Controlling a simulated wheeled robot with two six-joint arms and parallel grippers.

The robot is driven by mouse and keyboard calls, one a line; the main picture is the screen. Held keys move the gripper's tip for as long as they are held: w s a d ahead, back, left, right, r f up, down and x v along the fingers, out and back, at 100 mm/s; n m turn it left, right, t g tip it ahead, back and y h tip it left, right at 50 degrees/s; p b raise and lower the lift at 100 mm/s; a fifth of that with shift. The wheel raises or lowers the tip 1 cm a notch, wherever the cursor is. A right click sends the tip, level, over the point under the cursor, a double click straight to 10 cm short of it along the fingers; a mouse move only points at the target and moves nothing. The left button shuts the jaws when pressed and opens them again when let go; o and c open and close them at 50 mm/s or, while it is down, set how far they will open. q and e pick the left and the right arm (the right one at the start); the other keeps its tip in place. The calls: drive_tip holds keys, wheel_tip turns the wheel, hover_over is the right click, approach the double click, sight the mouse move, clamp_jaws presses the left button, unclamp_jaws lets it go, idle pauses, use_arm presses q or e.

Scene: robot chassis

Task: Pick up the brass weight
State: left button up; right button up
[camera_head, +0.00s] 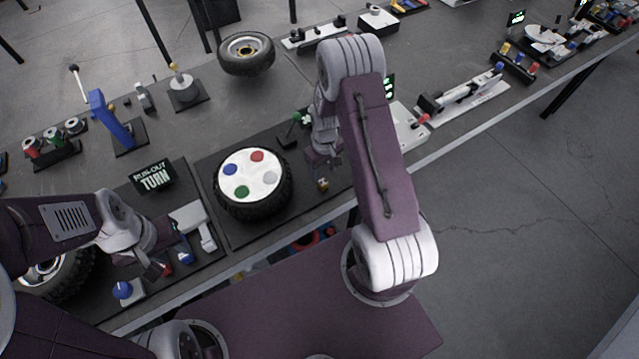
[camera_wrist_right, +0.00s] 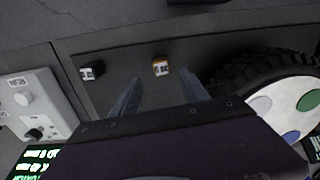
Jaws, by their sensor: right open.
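A small brass-coloured block (camera_wrist_right: 160,66), which looks like the brass weight, sits on the dark mat in the right wrist view. It also shows in the head view as a small block (camera_head: 323,184) near the table's front edge, right of the wheel. My right gripper (camera_wrist_right: 160,88) is open and empty, its two fingers apart, with the block just beyond the gap between their tips. In the head view my right arm partly hides this gripper. My left gripper (camera_head: 165,262) is at the lower left by a small blue-tipped device; its jaws are unclear.
A second small grey block (camera_wrist_right: 92,71) lies on the mat. A white panel with knobs (camera_wrist_right: 32,108) is at the wrist view's left.

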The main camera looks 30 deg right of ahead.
sight(323, 182)
wheel_tip(323, 182, down, 2)
drive_tip(key=shift+a+f, duration=0.1)
drive_tip(key=shift+f, duration=0.1)
drive_tip(key=shift+w+f, duration=0.2)
drive_tip(key=f+p, duration=0.2)
drive_tip(key=f, duration=0.2)
drive_tip(key=shift+s+f, duration=0.15)
drive_tip(key=shift+s, duration=0.05)
drive_tip(key=shift+w+f, duration=0.1)
drive_tip(key=shift+f, duration=0.35)
clamp_jaws()
